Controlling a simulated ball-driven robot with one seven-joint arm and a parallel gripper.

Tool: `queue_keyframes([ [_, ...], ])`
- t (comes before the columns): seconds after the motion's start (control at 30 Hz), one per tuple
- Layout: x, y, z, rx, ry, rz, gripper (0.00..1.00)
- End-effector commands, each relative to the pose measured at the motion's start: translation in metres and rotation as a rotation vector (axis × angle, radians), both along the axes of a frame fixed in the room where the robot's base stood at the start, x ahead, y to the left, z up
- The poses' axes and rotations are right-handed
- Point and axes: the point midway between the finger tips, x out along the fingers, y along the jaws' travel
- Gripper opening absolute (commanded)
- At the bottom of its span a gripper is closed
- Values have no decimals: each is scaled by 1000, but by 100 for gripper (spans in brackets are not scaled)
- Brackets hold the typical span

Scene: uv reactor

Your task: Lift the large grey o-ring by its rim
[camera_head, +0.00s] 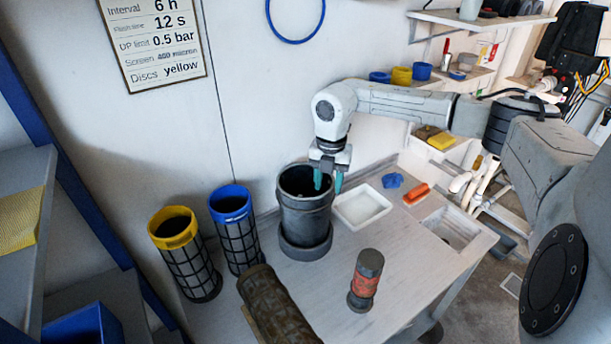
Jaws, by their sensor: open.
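A dark grey cylindrical vessel (305,212) stands upright on the bench, open at the top, with a wide grey collar at its foot. I cannot make out a separate large grey o-ring; whether the dark band at the vessel's mouth is one, I cannot tell. My gripper (328,183) points down at the right side of the vessel's mouth. Its teal fingers are apart, the left one over or inside the opening and the right one just outside the wall. Nothing shows between them. Whether they touch the rim is unclear.
A white tray (362,208) is close right of the vessel. A black-and-red cylinder (365,281) stands in front. Yellow-topped (185,262) and blue-topped (236,238) mesh cylinders stand left. A dirty brown cylinder (275,304) lies in front. A blue ring (295,40) hangs on the wall.

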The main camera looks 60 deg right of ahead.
Motion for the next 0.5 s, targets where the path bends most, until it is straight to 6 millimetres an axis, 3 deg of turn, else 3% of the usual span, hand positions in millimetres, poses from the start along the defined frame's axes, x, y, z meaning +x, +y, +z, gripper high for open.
queue_keyframes([
  [0.5,0,0,-5,0,0,0,43],
])
